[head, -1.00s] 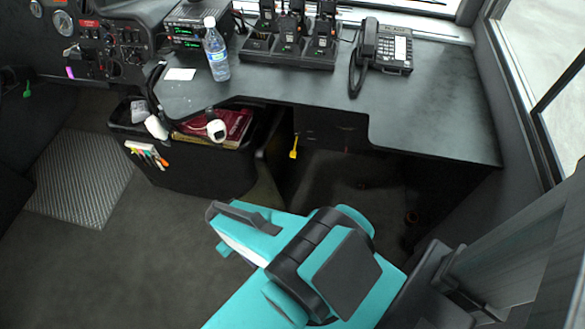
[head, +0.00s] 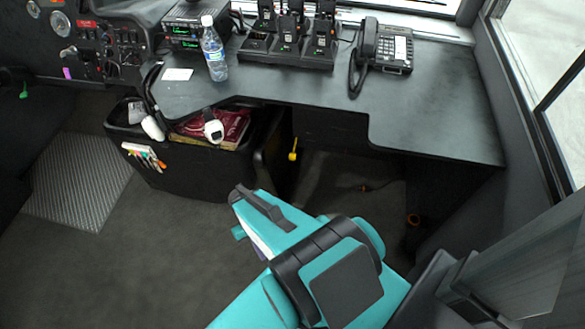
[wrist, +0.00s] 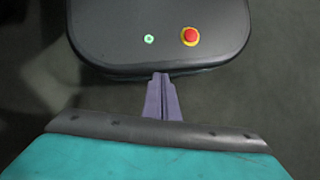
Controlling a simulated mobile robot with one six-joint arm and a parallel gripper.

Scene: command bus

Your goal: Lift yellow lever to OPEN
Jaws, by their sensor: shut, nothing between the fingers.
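The yellow lever (head: 293,150) is small and hangs in the dark opening under the desk, to the right of the black bin. Its paddle end points down. It does not show in the wrist view. My gripper shows in the wrist view as two purple fingers (wrist: 161,80) pressed together, with nothing between them. In the head view my teal arm stands in front of and below the lever, clearly apart from it, and mostly hides the fingers.
The black desk (head: 440,110) overhangs the lever's opening and carries a phone (head: 390,50), a radio charger (head: 290,50) and a water bottle (head: 214,52). The black bin (head: 190,170) with books and markers stands left of the lever. The floor in front is clear.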

